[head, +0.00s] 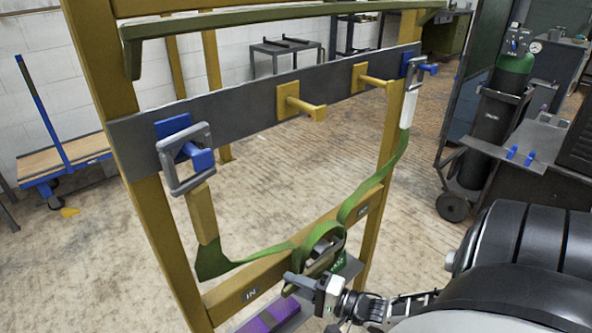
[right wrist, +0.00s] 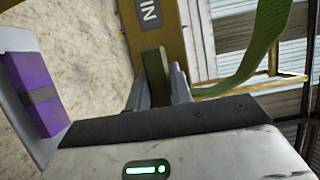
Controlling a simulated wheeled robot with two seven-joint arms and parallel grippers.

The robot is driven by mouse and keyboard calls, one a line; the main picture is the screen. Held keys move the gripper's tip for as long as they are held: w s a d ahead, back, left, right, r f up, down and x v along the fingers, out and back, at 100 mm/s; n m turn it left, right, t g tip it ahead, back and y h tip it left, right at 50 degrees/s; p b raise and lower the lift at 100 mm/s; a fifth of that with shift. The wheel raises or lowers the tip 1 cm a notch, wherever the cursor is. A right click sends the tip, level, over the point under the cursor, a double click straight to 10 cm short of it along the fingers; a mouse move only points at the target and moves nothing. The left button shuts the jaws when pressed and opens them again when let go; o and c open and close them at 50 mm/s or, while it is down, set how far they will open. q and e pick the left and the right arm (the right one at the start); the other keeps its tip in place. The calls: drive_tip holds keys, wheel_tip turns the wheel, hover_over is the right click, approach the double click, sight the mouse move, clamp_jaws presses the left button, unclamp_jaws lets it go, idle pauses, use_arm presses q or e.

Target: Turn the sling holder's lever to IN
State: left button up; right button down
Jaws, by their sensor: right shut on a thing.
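The sling holder is a mustard-yellow frame with a lower crossbar (head: 275,270). It carries an IN label (head: 250,295) on its left part and another label (head: 363,211), too small to read, on its right. The olive-green lever (right wrist: 156,78) stands between the fingers of my right gripper (right wrist: 160,92) in the right wrist view, beside the IN label. In the head view my right gripper (head: 300,285) is at the crossbar's middle, shut on the lever, which it partly hides. The green sling (head: 265,253) hangs from two blue hooks (head: 198,157). My left gripper is not in view.
Yellow pegs (head: 305,108) stick out of the grey upper rail (head: 235,98). A gas cylinder (head: 500,110) on a cart and a workbench stand at right. Open floor lies behind the frame.

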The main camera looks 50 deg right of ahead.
drive_tip(key=shift+d+r, duration=0.1)
drive_tip(key=shift+r, duration=0.05)
drive_tip(key=c, duration=1.3)
unclamp_jaws()
drive_tip(key=shift+o, duration=0.3)
drive_tip(key=v, duration=1.6)
